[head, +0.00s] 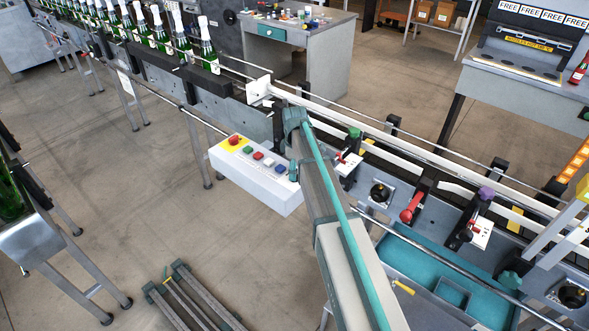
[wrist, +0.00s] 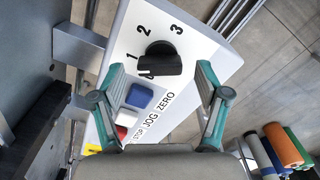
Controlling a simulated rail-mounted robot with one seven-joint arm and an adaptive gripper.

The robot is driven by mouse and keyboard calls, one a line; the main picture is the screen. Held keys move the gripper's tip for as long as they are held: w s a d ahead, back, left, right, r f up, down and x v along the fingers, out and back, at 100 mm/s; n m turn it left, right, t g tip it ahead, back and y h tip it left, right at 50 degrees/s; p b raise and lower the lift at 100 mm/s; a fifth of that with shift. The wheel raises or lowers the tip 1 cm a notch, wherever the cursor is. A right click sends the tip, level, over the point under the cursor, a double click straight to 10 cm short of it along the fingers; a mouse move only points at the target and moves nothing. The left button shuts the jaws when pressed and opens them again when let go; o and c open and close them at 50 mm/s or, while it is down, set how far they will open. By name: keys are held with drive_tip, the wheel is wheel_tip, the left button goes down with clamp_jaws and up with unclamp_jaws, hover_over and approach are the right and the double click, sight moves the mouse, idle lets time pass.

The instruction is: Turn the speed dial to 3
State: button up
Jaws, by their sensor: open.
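The speed dial (wrist: 160,60) is a black knob with a raised grip bar on the white control box (wrist: 205,50). The numbers 1, 2 and 3 are printed around it. The bar lies roughly crosswise in the wrist view, its left end just below the 1; 3 is at its upper right. My gripper (wrist: 161,68) is open, with one teal-backed finger on each side of the knob and gaps between. I cannot tell how far the fingertips are above the panel. In the head view the control box (head: 245,178) is at centre left, and my arm hides the dial.
Blue (wrist: 139,95) and red (wrist: 122,132) buttons sit beside the dial, near the left finger. A red emergency button (head: 234,140) is at the box's far end. The conveyor with bottles (head: 208,52) runs behind. Open floor lies in front of the box.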

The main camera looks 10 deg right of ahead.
drive_tip(key=shift+f, duration=0.65)
drive_tip(key=c, duration=1.2)
drive_tip(key=shift+o, duration=0.2)
